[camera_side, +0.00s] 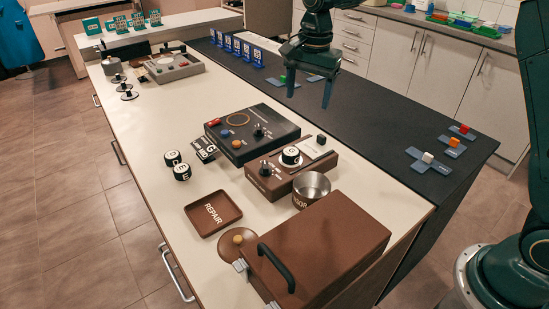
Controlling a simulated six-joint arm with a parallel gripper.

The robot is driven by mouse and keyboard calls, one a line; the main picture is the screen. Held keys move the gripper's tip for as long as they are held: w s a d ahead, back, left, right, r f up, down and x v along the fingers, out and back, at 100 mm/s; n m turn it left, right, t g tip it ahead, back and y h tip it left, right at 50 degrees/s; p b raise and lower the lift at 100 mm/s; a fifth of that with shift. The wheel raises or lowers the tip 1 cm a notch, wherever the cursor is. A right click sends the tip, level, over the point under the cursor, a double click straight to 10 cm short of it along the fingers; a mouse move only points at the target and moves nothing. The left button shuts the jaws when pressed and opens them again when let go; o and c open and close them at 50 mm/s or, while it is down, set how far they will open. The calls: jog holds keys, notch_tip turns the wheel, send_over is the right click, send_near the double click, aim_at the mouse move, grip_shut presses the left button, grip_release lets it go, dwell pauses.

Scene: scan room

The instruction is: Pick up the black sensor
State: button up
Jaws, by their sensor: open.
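My gripper (311,98) hangs open and empty over the dark part of the table, with its fingers pointing down. A small black block (321,140), which looks like the black sensor, sits at the far right end of the brown device (265,184). It lies below and slightly right of my gripper in the picture, apart from the fingers. A metal cup (312,183) with lettering, partly readable as "SENSOR", stands just in front of the brown device.
A black device (284,129) with knobs stands behind the brown one. A brown REPAIR tray (195,218) and a brown case (362,222) with a black handle are in front. Blue pads with coloured blocks (427,157) lie right. Blue card stands (237,45) are at the back.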

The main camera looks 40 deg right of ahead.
jog(key=m, duration=0.2)
send_over(291, 151)
notch_tip(291, 151, down, 5)
jog(key=shift+s+r+g, duration=0.1)
jog(key=shift+r+g, duration=0.1)
jog(key=shift+g, duration=0.1)
jog(key=shift+f, duration=0.15)
jog(key=shift+f, duration=4.15)
jog(key=shift+f, duration=2.6)
jog(key=c, duration=1.1)
